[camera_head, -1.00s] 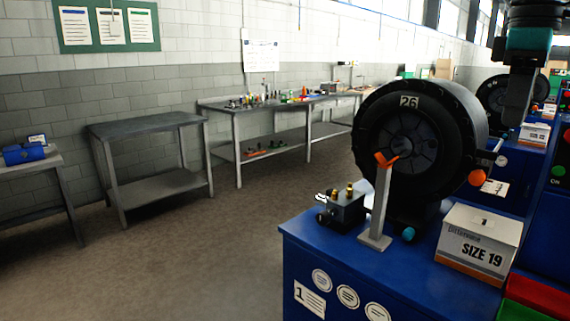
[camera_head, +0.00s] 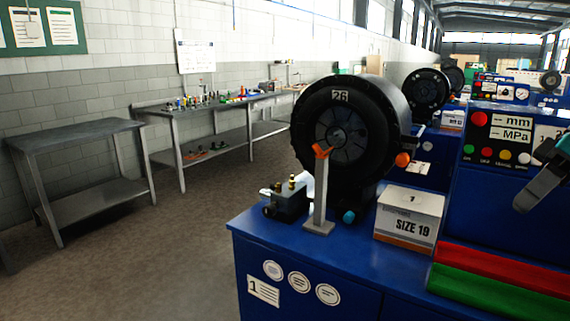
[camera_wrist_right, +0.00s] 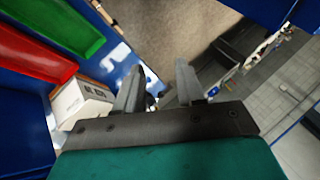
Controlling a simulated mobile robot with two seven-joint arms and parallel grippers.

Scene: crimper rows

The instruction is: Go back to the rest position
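My right gripper (camera_head: 524,203) shows at the right edge of the head view, in front of the blue control panel and above the red and green trays. In the right wrist view its two fingers (camera_wrist_right: 158,88) stand apart with nothing between them, so it is open and empty. Past the fingers, that view shows the white box, the blue bench and the floor. My left gripper is not in the head view.
A blue bench (camera_head: 262,226) carries a black crimper (camera_head: 305,120) marked 26, a grey stand with an orange fork (camera_head: 320,195), a "SIZE 19" box (camera_head: 408,222), and red (camera_head: 500,265) and green (camera_head: 480,290) trays. Grey tables (camera_head: 85,136) line the left wall. Brown floor (camera_head: 150,260) lies open between.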

